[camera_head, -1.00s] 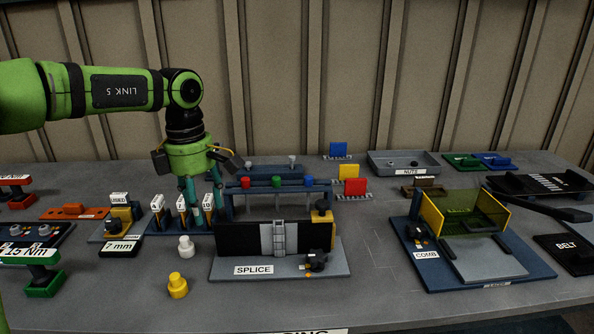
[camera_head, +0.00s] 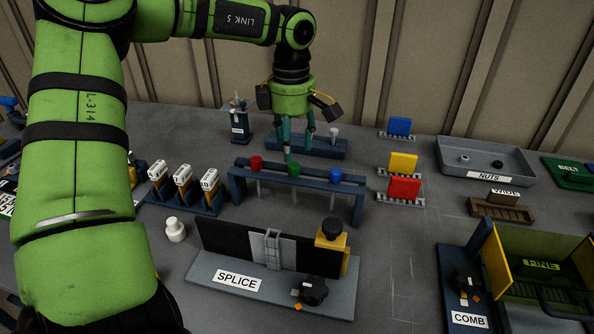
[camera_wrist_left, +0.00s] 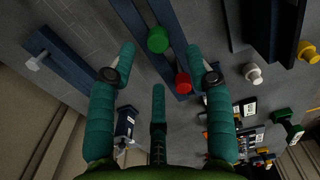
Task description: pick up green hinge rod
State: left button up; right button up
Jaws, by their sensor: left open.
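The green hinge rod (camera_head: 294,170) hangs upright in the dark blue rack (camera_head: 262,177), its green head above the top bar. It stands between a red-headed rod (camera_head: 256,162) and a blue-headed rod (camera_head: 335,174). My left gripper (camera_head: 297,148) points down with teal fingers just above and behind the rack. In the left wrist view the fingers are spread and empty (camera_wrist_left: 160,76). There the green head (camera_wrist_left: 158,39) lies ahead of the fingertips, and the red head (camera_wrist_left: 183,84) shows by the right finger. My right gripper is not in view.
The splice fixture (camera_head: 270,265) stands in front of the rack. A white knob-like piece (camera_head: 175,229) and labelled blocks (camera_head: 183,178) are to the left. Blue, yellow and red plates (camera_head: 403,163) and the nuts tray (camera_head: 485,160) are to the right.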

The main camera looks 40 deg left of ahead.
aim_at(294, 164)
pick_arm(q)
notch_tip(294, 164, down, 4)
jog(key=shift+w+d+r+p, duration=0.1)
jog(key=shift+d+p, duration=0.05)
jog(key=shift+p, duration=0.3)
jog(key=shift+f, duration=0.35)
grip_shut()
jog(key=shift+w+r, duration=0.1)
jog(key=shift+r, duration=0.35)
notch_tip(294, 164, up, 17)
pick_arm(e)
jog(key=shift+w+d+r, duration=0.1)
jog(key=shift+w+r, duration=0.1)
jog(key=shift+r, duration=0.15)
pick_arm(q)
jog(key=shift+r, duration=0.1)
